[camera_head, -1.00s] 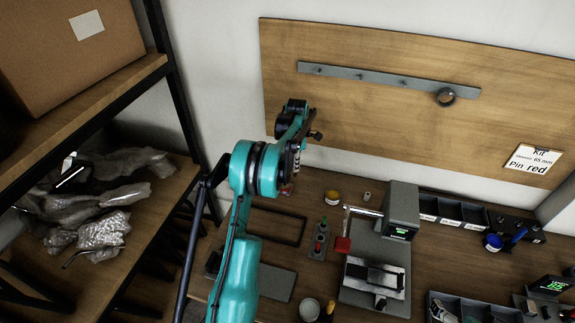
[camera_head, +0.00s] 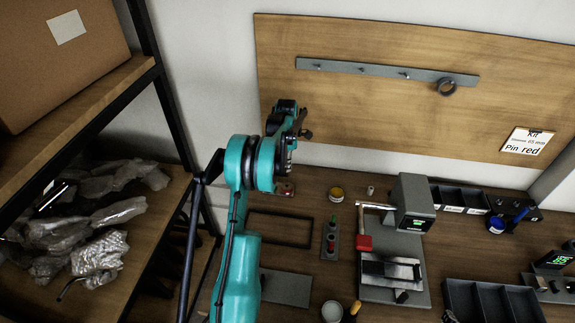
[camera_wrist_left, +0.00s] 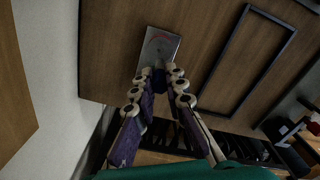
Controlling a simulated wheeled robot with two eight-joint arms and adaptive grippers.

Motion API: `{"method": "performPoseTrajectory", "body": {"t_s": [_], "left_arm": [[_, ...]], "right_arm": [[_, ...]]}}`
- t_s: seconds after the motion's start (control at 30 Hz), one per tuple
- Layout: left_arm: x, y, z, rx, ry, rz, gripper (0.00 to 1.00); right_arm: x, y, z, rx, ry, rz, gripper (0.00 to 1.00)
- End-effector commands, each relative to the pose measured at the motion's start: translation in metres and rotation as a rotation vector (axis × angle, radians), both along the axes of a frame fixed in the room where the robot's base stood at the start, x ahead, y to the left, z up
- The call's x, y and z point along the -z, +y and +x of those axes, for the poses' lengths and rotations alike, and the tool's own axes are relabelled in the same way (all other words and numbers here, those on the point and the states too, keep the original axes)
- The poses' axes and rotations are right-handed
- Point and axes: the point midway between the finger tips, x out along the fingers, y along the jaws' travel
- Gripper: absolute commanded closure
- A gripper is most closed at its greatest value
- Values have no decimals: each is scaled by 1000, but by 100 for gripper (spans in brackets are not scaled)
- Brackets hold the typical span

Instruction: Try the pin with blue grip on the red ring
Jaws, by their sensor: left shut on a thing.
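My left gripper (camera_wrist_left: 160,76) is shut on a dark blue piece (camera_wrist_left: 158,82), which looks like the blue grip of the pin. The pin's shaft is hidden. Beyond the fingertips, a grey metal plate (camera_wrist_left: 164,38) with a faint reddish round mark (camera_wrist_left: 158,50) lies on the wooden bench; I cannot tell whether the pin touches it. In the head view, a small piece with red on it (camera_head: 286,188), possibly the red ring's plate, is partly hidden behind my left wrist. My right gripper is not in view.
A thin dark frame (camera_head: 280,229) lies right of my arm. A grey holder (camera_head: 331,243) has red and green grips. A grey device (camera_head: 414,203) stands further right. A sign (camera_head: 527,141) reads "Pin red". A shelf with plastic bags (camera_head: 85,215) is at left.

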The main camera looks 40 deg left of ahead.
Motion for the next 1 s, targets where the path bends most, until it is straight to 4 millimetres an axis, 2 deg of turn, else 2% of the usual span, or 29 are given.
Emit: {"method": "performPoseTrajectory", "body": {"t_s": [0.6,1.0], "left_arm": [[45,0,0,1,0,0,100],[50,0,0,1,0,0,100]], "right_arm": [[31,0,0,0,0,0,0],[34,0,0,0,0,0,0]]}}
